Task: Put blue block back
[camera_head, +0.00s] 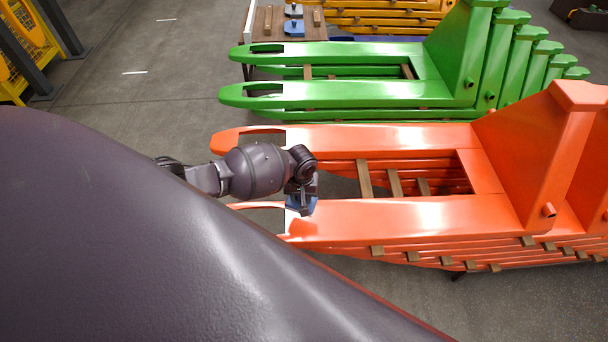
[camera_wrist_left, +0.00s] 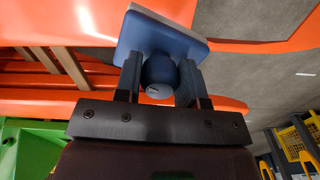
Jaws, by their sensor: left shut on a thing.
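The blue block (camera_head: 301,206) is at the near orange fork (camera_head: 400,219), by the fork's left tip section. In the left wrist view the block (camera_wrist_left: 165,35) is a flat blue plate with a pale edge and a round blue knob. My left gripper (camera_head: 301,188) points down over the fork. Its two fingers (camera_wrist_left: 160,82) are shut on the knob in the left wrist view. I cannot tell whether the plate touches the orange surface. My right gripper is not in view.
Several orange pallet jacks stand nested, with wooden slats (camera_head: 364,178) between the forks. Green ones (camera_head: 350,95) stand behind. A wooden surface (camera_head: 268,22) at the back holds another blue block (camera_head: 294,28) with a grey top. Grey floor (camera_head: 130,110) lies open at left.

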